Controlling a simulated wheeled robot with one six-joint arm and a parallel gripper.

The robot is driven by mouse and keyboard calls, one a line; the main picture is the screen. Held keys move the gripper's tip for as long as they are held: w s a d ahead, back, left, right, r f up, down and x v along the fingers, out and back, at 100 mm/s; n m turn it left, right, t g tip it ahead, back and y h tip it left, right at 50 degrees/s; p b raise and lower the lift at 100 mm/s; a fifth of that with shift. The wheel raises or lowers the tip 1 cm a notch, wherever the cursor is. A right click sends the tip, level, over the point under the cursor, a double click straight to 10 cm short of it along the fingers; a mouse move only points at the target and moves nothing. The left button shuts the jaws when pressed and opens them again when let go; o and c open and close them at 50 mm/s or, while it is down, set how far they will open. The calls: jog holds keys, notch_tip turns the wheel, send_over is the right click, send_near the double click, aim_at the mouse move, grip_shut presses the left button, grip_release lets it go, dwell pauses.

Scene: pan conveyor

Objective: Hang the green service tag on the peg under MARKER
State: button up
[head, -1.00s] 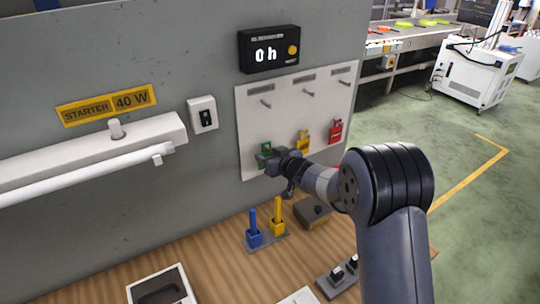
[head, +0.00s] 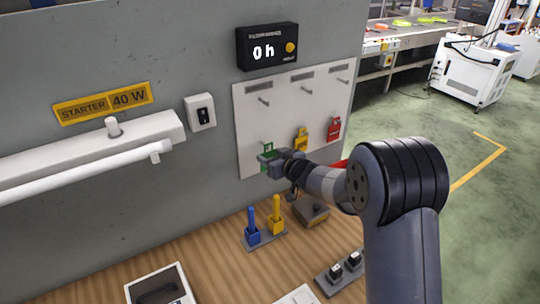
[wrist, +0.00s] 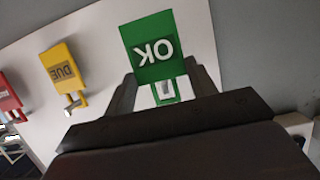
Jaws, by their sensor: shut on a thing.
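The green service tag (head: 268,149) is at the lower left of the white peg board. In the wrist view its green face (wrist: 150,46) reads OK, turned over in the picture, with a loop toward my fingers. My gripper (head: 268,163) is shut on the tag, and its fingers (wrist: 165,92) lie on either side of the loop. A pale piece shows inside the loop; I cannot tell whether the tag is still on its peg. Three upper pegs, at the left (head: 264,100), middle (head: 307,88) and right (head: 343,80), are bare. The labels above them are unreadable, so MARKER cannot be picked out.
A yellow tag (head: 301,139) and a red tag (head: 334,128) hang right of the green one. The yellow tag (wrist: 64,70) shows DUE in the wrist view. Blue and yellow upright handles (head: 265,242) stand on the bench below. The board's middle is clear.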

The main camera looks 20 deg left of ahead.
jog(key=shift+s+d+b, duration=0.45)
jog(key=shift+s+d, duration=1)
jog(key=shift+d, duration=0.25)
jog(key=shift+r, duration=0.1)
